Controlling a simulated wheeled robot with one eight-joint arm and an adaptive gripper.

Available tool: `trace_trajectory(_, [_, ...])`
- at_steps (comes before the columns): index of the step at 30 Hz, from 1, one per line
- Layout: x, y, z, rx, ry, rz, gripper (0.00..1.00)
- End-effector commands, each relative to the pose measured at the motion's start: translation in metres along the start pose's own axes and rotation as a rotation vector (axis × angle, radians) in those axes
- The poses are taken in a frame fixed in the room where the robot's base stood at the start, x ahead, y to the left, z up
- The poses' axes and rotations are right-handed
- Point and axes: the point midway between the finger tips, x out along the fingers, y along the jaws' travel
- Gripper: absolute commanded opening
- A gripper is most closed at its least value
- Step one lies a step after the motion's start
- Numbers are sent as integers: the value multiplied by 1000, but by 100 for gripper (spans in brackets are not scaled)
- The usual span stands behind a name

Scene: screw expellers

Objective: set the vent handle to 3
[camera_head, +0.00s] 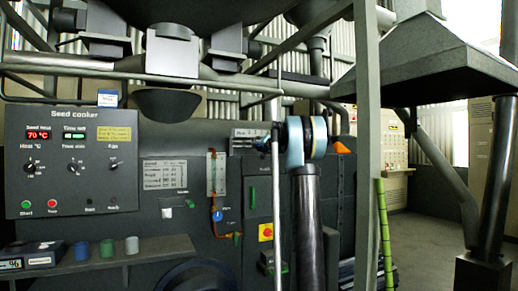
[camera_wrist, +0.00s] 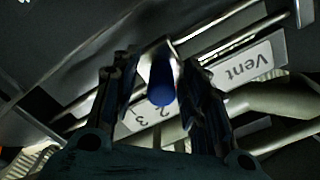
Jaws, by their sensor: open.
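The vent handle (camera_wrist: 162,84) shows a blue grip on a pale metal lever in the wrist view. My gripper (camera_wrist: 163,72) is open, with one finger on each side of the blue grip. Whether a finger touches it I cannot tell. The white Vent label (camera_wrist: 245,72) appears turned over in the wrist view. Its 2 and 3 show below the blue grip, and the grip and right finger hide its middle. In the head view a small part of the label plate (camera_head: 249,132) shows left of my arm; the handle and fingertips cannot be made out there.
The seed cooker panel (camera_head: 72,160) with knobs and lights is at the left. A thin upright pipe (camera_head: 276,200) stands close beside my arm. A grey post (camera_head: 367,150) stands to the right. A shelf (camera_head: 150,250) holds several small cups.

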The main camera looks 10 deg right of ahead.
Motion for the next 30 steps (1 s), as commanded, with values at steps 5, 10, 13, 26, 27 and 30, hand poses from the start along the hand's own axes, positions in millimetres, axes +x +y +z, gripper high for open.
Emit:
trace_trajectory(5, [0,0,0,0,0,0,9])
trace_trajectory(10, [0,0,0,0,0,0,0])
trace_trajectory(13, [0,3,-3,0,1,1,0])
trace_trajectory(26, [0,57,-56,0,1,1,0])
trace_trajectory(27, [0,59,-58,0,1,1,0])
trace_trajectory(30, [0,61,-60,0,1,2,0])
